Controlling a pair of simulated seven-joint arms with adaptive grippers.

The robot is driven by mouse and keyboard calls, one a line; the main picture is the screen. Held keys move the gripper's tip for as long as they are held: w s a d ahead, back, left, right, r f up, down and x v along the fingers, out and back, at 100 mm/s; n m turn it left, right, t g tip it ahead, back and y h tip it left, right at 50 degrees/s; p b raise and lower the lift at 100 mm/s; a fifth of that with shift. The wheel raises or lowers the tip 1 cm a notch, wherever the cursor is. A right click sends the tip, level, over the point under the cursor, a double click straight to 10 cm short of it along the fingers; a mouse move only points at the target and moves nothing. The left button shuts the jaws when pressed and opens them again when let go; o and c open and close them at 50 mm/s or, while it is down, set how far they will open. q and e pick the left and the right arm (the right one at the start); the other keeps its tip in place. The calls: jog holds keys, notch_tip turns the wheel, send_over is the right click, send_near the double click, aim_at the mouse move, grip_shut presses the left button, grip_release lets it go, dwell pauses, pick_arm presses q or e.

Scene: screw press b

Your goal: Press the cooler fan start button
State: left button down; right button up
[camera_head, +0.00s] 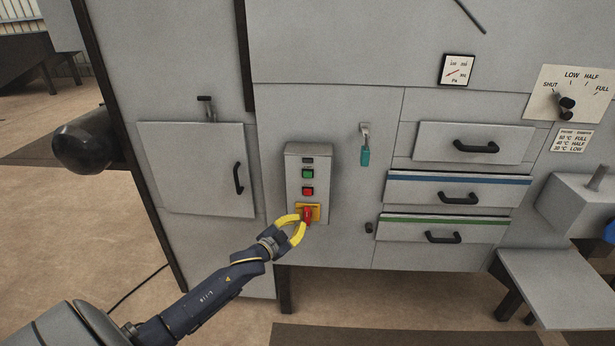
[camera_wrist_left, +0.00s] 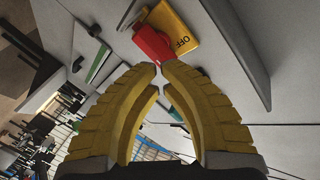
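A grey control box (camera_head: 294,160) on the cabinet front carries a green button (camera_head: 307,173), a red button (camera_head: 308,191) below it, and a red switch handle (camera_head: 307,214) on a yellow plate (camera_head: 316,211) at the bottom. I cannot read button labels. My left gripper (camera_head: 304,224) has yellow fingers, with tips right beside the red handle, below both buttons. In the left wrist view, the fingertips (camera_wrist_left: 160,68) nearly meet, just short of the red handle (camera_wrist_left: 154,43) and the plate marked OFF (camera_wrist_left: 176,26). Contact is unclear. The right gripper is not in view.
A cabinet door (camera_head: 195,165) with a black handle is left of the box. A key with a teal tag (camera_head: 365,156) hangs to the right. Drawers with black handles (camera_head: 446,238) are farther right, beside a low grey shelf (camera_head: 560,285). Space before the cabinet is open.

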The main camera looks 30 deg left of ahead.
aim_at(308, 175)
pick_arm(q)
jog(key=s+d+r+t+h, duration=0.1)
jog(key=d+r, duration=0.2)
jog(key=r, duration=0.4)
jog(key=s+d+r+m+t+h, duration=0.1)
jog(key=d+r, duration=0.2)
jog(key=r, duration=0.4)
jog(key=shift+s+d+r+h, duration=0.2)
jog(key=shift+d+r+h, duration=0.05)
jog(key=shift+h, duration=0.15)
jog(key=shift+w, duration=0.1)
jog(key=shift+w+a, duration=0.7)
jog(key=shift+w, duration=0.55)
jog(key=shift+w+a, duration=0.65)
jog(key=shift+w, duration=0.65)
jog(key=shift+w+a, duration=0.7)
jog(key=shift+w, duration=0.55)
jog(key=shift+w+a, duration=0.1)
jog(key=shift+w, duration=0.05)
jog(key=shift+w+a, duration=0.15)
jog(key=shift+w, duration=0.1)
